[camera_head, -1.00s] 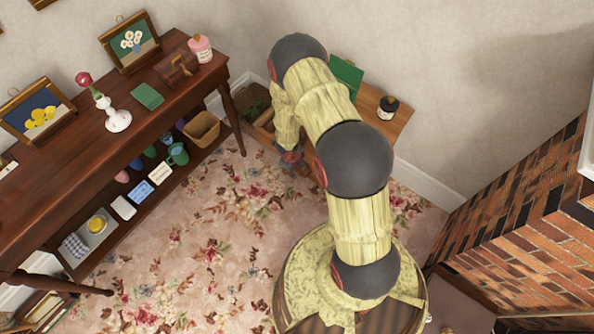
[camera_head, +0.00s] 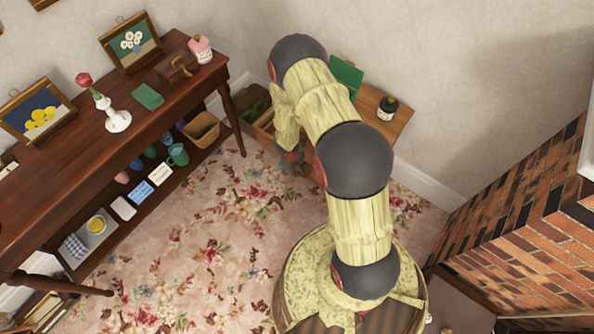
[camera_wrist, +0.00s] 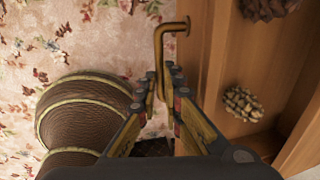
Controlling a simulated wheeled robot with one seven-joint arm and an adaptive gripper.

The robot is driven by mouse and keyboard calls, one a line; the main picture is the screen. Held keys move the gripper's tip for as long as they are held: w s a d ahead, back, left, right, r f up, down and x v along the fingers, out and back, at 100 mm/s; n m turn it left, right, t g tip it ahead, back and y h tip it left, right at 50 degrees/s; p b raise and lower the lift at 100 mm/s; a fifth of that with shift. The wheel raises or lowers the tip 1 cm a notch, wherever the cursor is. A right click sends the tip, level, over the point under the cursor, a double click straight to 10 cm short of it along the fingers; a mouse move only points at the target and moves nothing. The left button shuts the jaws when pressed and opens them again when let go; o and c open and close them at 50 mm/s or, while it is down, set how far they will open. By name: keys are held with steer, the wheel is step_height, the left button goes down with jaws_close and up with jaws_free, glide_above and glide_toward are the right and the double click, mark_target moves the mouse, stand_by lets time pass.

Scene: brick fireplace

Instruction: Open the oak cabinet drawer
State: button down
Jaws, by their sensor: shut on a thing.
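The oak cabinet (camera_head: 395,122) stands against the back wall in the head view, partly hidden behind my arm. In the wrist view, its drawer (camera_wrist: 215,65) shows as a pale wooden front seen nearly edge-on, with an open interior behind it. A bent brass handle (camera_wrist: 160,48) sticks out from the drawer front. My gripper (camera_wrist: 164,88) is shut on the handle's lower part, with a finger on each side. In the head view my gripper (camera_head: 289,155) is low in front of the cabinet, and the drawer is mostly hidden by my arm.
Pine cones (camera_wrist: 242,103) lie inside the drawer. A dark bottle (camera_head: 387,108) and a green object (camera_head: 345,76) are on the cabinet top. A long dark table (camera_head: 75,160) with a basket (camera_head: 202,130) on its lower shelf stands left. The floral carpet (camera_head: 215,225) between is clear.

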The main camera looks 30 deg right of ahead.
steer(key=shift+s+a+b, duration=0.15)
steer(key=shift+s+a, duration=0.1)
steer(key=shift+a, duration=0.45)
steer(key=shift+s+a+b, duration=0.15)
steer(key=shift+s+a, duration=0.1)
steer(key=shift+a, duration=0.45)
steer(key=c, duration=1.9)
jaws_free()
steer(key=shift+d, duration=0.1)
steer(key=r, duration=0.4)
steer(key=a+r, duration=0.1)
steer(key=r, duration=0.3)
steer(key=a+r, duration=0.1)
steer(key=r, duration=0.2)
steer(key=shift+s+a+r, duration=0.1)
steer(key=shift+s+r, duration=0.25)
steer(key=shift+r, duration=0.05)
